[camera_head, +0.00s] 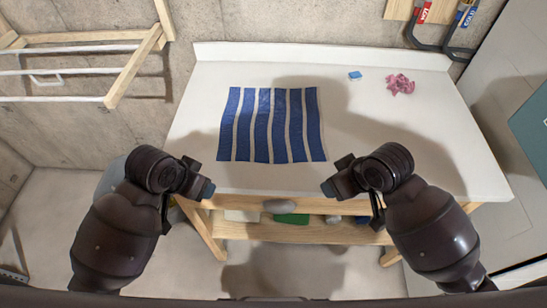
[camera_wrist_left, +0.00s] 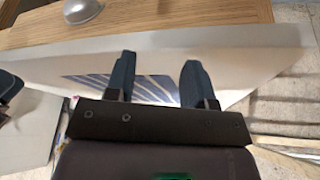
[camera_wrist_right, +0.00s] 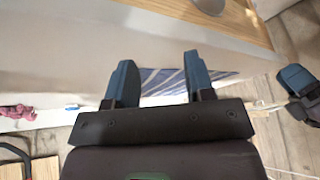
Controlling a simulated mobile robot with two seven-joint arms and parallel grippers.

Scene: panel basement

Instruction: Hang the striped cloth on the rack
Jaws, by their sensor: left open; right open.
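The striped cloth (camera_head: 262,125), blue and pale, lies flat and spread out on the white tabletop. It also shows beyond the fingers in the left wrist view (camera_wrist_left: 155,88) and in the right wrist view (camera_wrist_right: 165,82). The wooden rack (camera_head: 135,65) with white rails is on the wall at the upper left; its left part is cut off. My left gripper (camera_head: 208,190) is open and empty at the table's front edge, left of the cloth's near edge. My right gripper (camera_head: 328,187) is open and empty near the front edge, by the cloth's near right corner. Neither touches the cloth.
A blue sponge (camera_head: 355,75) and a crumpled pink cloth (camera_head: 400,85) lie at the table's back right. The white tabletop (camera_head: 440,150) is clear right of the striped cloth. A shelf (camera_head: 300,232) below holds several items.

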